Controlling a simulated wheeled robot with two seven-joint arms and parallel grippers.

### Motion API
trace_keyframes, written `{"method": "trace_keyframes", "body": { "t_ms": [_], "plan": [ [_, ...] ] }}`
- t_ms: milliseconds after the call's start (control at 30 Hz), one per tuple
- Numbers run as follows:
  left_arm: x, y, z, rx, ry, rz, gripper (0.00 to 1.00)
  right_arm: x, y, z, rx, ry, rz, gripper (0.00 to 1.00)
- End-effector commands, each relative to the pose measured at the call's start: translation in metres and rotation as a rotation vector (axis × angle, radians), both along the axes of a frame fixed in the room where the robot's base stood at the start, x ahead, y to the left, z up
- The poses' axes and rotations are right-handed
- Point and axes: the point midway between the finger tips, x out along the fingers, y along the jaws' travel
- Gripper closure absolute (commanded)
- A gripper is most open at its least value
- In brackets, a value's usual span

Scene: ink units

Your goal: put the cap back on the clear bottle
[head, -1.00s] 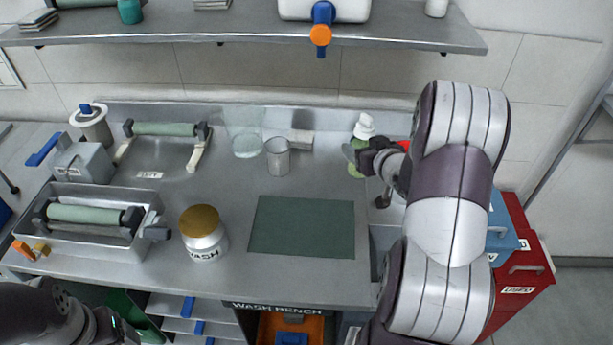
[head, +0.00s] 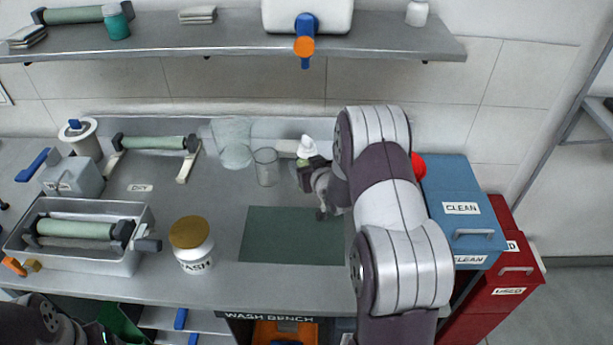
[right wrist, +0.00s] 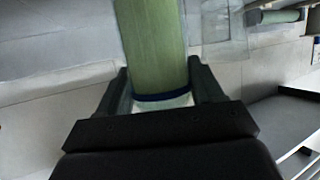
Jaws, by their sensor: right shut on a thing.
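My right gripper (head: 314,178) is at the back of the bench and shut on a green bottle (head: 303,161) with a white top (head: 307,147). In the right wrist view the green body (right wrist: 152,45) stands between both fingers, with a dark blue band and a white part at the jaws. A clear, see-through vessel (head: 235,155) stands left of it, beside a clear beaker (head: 265,168). I cannot tell for sure which is the clear bottle, and I make out no loose cap. My left arm shows at the lower left; its fingertips are not clear.
A white WASH jar (head: 194,256) with a gold lid stands at the front, beside a bare green mat (head: 290,237). Roller trays (head: 140,238) fill the left. Blue CLEAN (head: 462,218) and red USED (head: 512,275) bins stand right. A shelf (head: 240,45) overhangs the back.

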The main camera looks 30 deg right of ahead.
Motion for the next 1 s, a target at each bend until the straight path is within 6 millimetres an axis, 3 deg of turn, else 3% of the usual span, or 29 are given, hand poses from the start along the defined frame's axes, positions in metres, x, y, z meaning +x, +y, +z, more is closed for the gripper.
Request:
{"method": "trace_keyframes", "body": {
  "t_ms": [367,633,1000],
  "plan": [
    [0.000,0.000,0.001,0.000,0.000,0.000,0.26,0.004,0.002,-0.003,-0.002,-0.004,0.000,1.00],
    [0.000,0.000,0.006,0.000,0.000,0.000,0.26,0.004,0.002,-0.038,-0.001,-0.003,0.000,1.00],
    [0.000,0.000,0.003,0.000,0.000,0.000,0.26,0.004,0.002,-0.044,-0.002,-0.004,0.000,1.00]
  ]
}}
